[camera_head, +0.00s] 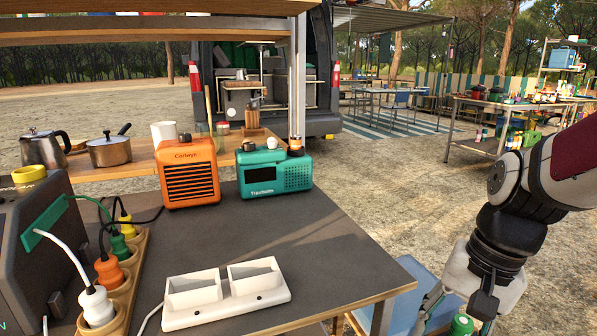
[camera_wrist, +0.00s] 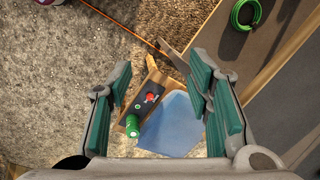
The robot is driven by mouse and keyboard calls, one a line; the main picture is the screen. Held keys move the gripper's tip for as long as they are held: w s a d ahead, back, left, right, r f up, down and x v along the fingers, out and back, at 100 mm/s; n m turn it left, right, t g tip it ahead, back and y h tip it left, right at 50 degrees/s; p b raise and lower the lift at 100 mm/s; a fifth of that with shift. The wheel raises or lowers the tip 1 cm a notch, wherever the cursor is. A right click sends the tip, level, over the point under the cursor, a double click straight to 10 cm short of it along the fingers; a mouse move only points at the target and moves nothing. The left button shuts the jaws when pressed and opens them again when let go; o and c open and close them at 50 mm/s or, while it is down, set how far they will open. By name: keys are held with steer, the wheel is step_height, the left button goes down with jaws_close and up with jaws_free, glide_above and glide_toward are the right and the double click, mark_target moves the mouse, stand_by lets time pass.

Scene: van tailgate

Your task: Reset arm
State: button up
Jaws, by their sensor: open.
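My gripper (camera_head: 456,312) hangs at the lower right in the head view, off the right edge of the grey table (camera_head: 350,268), with its fingertips near the bottom of the picture. In the wrist view my gripper (camera_wrist: 163,85) shows two fingers with green pads spread wide, with nothing held between them. My arm reaches in from the right side.
The table holds a white two-slot dock (camera_head: 225,294), an orange radio (camera_head: 188,172), a teal radio (camera_head: 273,174) and a wooden block with several plugs (camera_head: 122,283). The blue chair (camera_head: 412,290) stands beside the table's right edge. Open gravel lies beyond.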

steer(key=s+a+r+n+h, duration=0.1)
steer(key=s+r+n, duration=0.2)
steer(key=s, duration=0.6)
steer(key=s+a+r+n+h, duration=0.15)
steer(key=s+n, duration=0.25)
steer(key=s, duration=0.6)
step_height(320, 180, up, 35)
steer(key=t+p, duration=0.3)
steer(key=p, duration=3)
steer(key=shift+w+d+r+t, duration=0.2)
steer(key=shift+w+d+t, duration=0.05)
steer(key=shift+w+t, duration=0.15)
